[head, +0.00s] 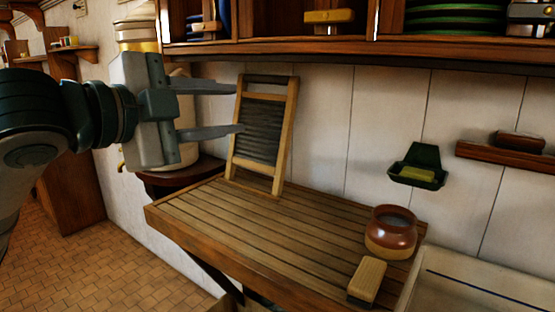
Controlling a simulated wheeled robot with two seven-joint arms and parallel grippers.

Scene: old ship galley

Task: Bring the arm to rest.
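My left arm comes in from the left with the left gripper (208,109) raised above the left end of the slatted wooden counter. Its two grey fingers point right and stand well apart, with nothing seen between them. The fingertips overlap the left edge of the washboard (262,130) in the picture; I cannot tell whether they touch it. The washboard leans upright against the white wall. My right gripper is not in view.
The slatted counter (235,230) holds a brown pot (391,240) and a brush (367,281) at right, beside a pale basin (470,285). A green soap dish (417,170) hangs on the wall. A shelf (370,47) runs overhead. A cream container (185,150) stands behind my gripper.

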